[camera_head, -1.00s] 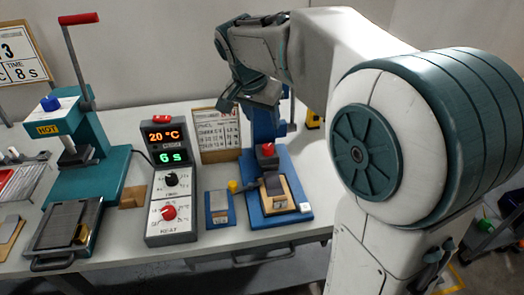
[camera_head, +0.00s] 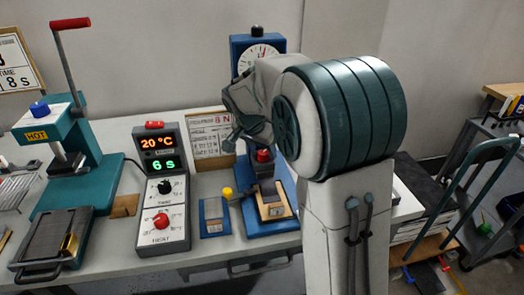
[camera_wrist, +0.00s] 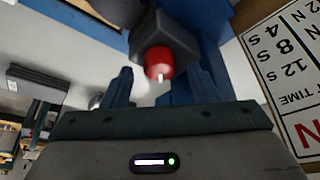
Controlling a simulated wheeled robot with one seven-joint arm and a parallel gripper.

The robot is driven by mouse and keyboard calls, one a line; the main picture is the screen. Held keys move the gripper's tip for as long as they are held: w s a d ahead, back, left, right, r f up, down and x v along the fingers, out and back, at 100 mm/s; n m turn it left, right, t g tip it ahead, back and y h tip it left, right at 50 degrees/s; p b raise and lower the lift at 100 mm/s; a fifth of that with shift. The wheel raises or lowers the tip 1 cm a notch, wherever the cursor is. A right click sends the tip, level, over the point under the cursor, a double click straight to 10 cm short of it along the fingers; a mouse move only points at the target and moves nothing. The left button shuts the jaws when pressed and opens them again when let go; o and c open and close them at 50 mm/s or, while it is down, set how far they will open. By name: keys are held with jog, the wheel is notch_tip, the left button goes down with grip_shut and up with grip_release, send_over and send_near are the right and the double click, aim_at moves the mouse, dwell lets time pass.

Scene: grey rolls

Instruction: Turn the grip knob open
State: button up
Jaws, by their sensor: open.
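A red knob (camera_head: 264,155), most likely the grip knob, sits on a dark block of the blue test stand (camera_head: 281,226). In the wrist view the red knob (camera_wrist: 157,62) has a pale mark and lies just beyond the gap between my fingers. In the wrist view my gripper's fingers (camera_wrist: 162,82) stand apart on either side below the knob, with no clear contact. My arm hides part of the stand's column.
A dial gauge (camera_head: 259,53) tops the stand. A printed card (camera_head: 207,147) stands behind my gripper. A control box (camera_head: 161,190) with its own red knob and a blue pad (camera_head: 213,217) are to the left. A teal hot press (camera_head: 70,160) is at far left.

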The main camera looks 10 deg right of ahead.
jog(key=shift+w+d+f, duration=0.15)
jog(key=shift+f, duration=0.25)
jog(key=shift+c, duration=0.3)
jog(key=c, duration=0.9)
